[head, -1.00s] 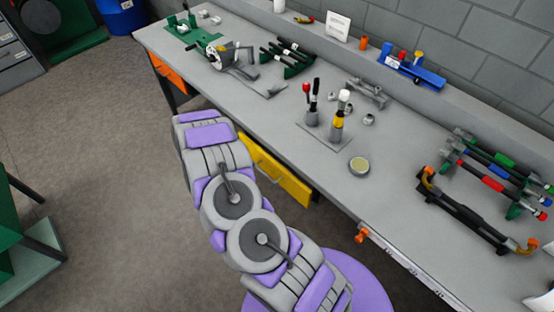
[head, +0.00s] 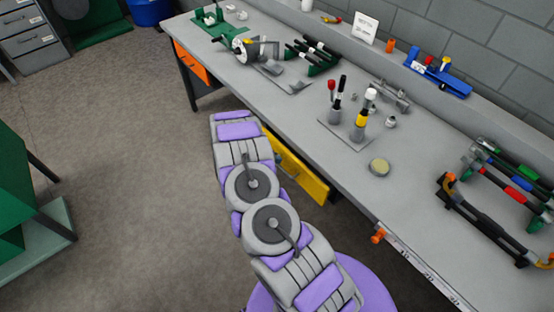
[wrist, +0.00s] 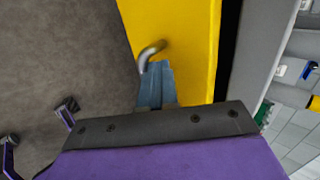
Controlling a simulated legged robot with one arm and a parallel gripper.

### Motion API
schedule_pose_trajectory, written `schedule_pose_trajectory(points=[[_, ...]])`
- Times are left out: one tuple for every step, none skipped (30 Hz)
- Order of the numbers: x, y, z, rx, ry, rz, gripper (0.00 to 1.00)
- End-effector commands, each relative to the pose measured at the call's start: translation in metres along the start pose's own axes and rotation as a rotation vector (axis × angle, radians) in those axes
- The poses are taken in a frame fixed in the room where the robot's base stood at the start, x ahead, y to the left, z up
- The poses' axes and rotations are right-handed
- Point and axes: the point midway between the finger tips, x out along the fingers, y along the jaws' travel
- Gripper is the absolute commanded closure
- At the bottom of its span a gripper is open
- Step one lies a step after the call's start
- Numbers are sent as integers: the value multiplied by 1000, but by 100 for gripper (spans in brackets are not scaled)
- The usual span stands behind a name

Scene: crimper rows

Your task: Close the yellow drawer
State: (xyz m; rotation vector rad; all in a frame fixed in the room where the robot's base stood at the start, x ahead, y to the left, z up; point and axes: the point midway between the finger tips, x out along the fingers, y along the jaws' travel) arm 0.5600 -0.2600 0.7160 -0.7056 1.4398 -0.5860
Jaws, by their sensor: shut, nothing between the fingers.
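The yellow drawer (head: 303,178) is under the front edge of the workbench in the head view, partly hidden behind my arm. In the wrist view its yellow front (wrist: 185,40) fills the upper middle, with a dark gap between it and the grey bench. A bent metal handle (wrist: 150,52) shows on its left side. My gripper (wrist: 155,72) is shut and empty, with its fingertips at the handle's lower end and in front of the yellow face. I cannot tell whether they touch. The head view hides the gripper behind my arm.
The grey workbench (head: 290,122) carries tools, holders and a round tin (head: 379,167). An orange drawer (head: 190,62) is at its far end. A green stand (head: 25,180) is at the left. The floor (head: 130,150) between is clear.

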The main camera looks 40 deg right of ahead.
Motion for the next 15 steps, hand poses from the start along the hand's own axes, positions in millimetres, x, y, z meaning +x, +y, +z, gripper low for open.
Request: schedule_pose_trajectory(points=[[2, -1, 0, 1, 0, 2, 100], [3, -1, 0, 2, 0, 4, 100], [4, -2, 0, 3, 0, 6, 100], [6, -3, 0, 3, 0, 7, 100], [8, -5, 0, 5, 0, 8, 100], [12, -8, 0, 6, 0, 10, 100], [16, -11, 0, 7, 1, 11, 100], [20, -14, 0, 8, 1, 12, 100], [25, -19, -1, 9, 2, 11, 100], [28, -22, -1, 7, 2, 10, 100], [31, -25, -1, 7, 3, 10, 100], [34, -28, -1, 6, 3, 8, 100], [36, -30, -2, 5, 4, 6, 100], [36, -31, -2, 4, 4, 4, 100], [36, -31, -1, 3, 5, 2, 100]])
